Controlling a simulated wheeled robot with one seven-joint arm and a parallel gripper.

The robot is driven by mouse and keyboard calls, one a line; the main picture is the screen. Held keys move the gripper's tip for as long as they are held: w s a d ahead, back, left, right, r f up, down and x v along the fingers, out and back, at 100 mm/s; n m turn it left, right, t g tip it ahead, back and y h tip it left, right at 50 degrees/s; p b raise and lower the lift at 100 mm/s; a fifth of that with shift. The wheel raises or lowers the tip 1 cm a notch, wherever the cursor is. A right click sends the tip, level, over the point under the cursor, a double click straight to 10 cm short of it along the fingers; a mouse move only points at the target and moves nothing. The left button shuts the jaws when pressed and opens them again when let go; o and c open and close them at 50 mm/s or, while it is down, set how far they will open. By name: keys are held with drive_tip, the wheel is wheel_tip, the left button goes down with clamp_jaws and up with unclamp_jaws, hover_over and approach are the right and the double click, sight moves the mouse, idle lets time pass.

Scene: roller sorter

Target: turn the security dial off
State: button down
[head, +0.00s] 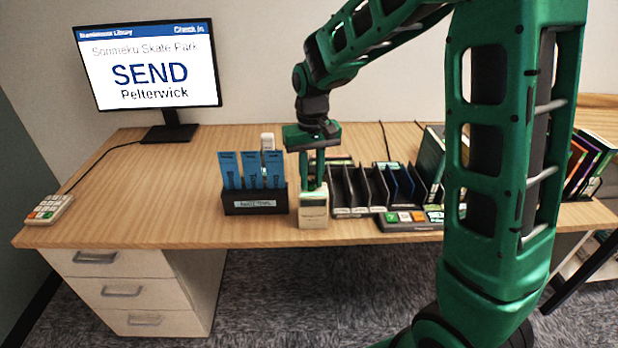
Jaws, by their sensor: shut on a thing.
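A small beige box (313,212) stands near the front edge of the desk, between the blue-card holder and the black slotted rack. My gripper (312,184) points straight down onto the top of this box. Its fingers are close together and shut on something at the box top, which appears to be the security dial. The fingers hide the dial, so I cannot tell its shape or setting. The small print on the box front is too small to read.
A black holder with blue cards (254,203) stands just left of the box. A black slotted rack (350,200) and a keypad (405,218) are on the right. A monitor (148,70) stands at the back left. The desk's left half (140,190) is mostly clear.

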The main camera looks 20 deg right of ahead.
sight(311, 180)
drive_tip(key=n, duration=0.6)
drive_tip(key=shift+w, duration=0.1)
idle(0.4)
drive_tip(key=c, duration=1.6)
unclamp_jaws()
drive_tip(key=shift+o, duration=0.2)
wheel_tip(311, 180, up, 11)
drive_tip(key=shift+f, duration=0.15)
